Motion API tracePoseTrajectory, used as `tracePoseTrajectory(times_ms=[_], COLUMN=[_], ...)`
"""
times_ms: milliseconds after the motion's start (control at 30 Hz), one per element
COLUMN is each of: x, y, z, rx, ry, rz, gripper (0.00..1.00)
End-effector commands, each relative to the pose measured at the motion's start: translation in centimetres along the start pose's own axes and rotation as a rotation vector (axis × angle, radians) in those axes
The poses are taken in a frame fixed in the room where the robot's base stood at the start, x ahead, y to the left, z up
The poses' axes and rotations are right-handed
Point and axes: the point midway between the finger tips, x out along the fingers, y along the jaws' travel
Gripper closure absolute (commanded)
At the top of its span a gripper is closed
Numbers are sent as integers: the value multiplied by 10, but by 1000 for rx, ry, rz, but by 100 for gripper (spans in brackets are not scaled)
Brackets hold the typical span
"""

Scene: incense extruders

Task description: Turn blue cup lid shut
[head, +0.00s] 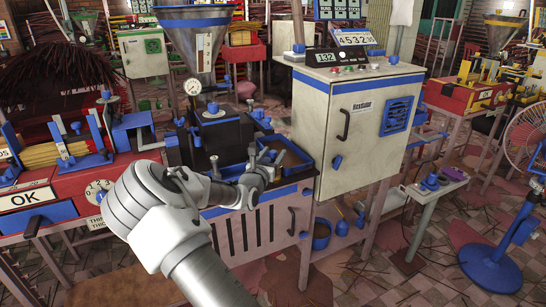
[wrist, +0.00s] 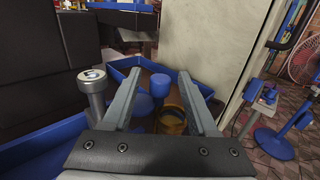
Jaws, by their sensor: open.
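My gripper (wrist: 160,76) is open in the wrist view, its two fingers spread over a blue tray (wrist: 118,68). A blue upright knob (wrist: 160,86) shows between the fingers, apart from both in the picture. It looks like the blue cup lid's handle, but the cup below is largely hidden. A brass-coloured ring (wrist: 173,122) lies lower, near the right finger. In the head view my gripper (head: 264,167) is at the blue tray (head: 295,156) beside the black press; my wrist hides part of that area. I cannot tell how far the lid is turned.
A metal post with a round top (wrist: 92,80) stands close left of the left finger. The black press body (head: 218,138) is left of the tray. A tall cream cabinet (head: 360,125) stands close on the right. A blue-based fan (head: 492,262) stands farther right.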

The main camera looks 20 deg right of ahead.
Motion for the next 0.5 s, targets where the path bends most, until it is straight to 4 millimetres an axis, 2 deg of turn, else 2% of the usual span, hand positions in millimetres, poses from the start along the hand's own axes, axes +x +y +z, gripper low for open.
tracePoseTrajectory(times_ms=[200,500], x=[0,0], y=[0,0], z=[0,0], rx=[0,0], ry=[0,1], rz=[0,0], gripper=[43,97])
